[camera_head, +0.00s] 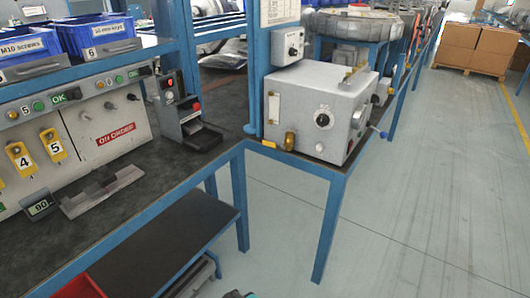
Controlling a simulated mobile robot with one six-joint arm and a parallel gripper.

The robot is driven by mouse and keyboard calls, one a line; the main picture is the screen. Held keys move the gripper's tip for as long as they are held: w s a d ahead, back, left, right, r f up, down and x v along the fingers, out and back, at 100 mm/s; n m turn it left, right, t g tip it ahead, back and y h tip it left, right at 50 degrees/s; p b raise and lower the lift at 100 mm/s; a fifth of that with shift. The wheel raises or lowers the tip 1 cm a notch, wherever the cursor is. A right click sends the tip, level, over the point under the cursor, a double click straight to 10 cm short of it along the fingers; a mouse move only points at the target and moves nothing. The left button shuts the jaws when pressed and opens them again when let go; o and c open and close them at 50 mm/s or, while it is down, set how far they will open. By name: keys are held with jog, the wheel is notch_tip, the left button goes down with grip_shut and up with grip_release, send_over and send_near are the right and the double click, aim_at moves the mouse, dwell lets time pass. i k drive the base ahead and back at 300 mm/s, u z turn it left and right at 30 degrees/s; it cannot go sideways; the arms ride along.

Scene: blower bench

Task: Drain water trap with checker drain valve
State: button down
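A grey box-shaped unit (318,95), which looks like the checker, stands on the blue-framed bench at the centre. I cannot tell for certain which fitting is the drain valve or the water trap. My gripper is not in view.
A grey control box (287,46) hangs on the blue post above the unit. The left bench holds blue bins (95,35), a panel with yellow tags (20,158) and a small display (40,207). A dark lower shelf (170,240) juts out below. The floor (400,220) at right is clear.

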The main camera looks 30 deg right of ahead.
aim_at(266, 144)
jog(key=k, duration=1.3)
jog(key=u, duration=0.3)
jog(key=i, duration=0.65)
jog(key=u, duration=0.75)
jog(key=i, duration=0.6)
jog(key=u, duration=0.2)
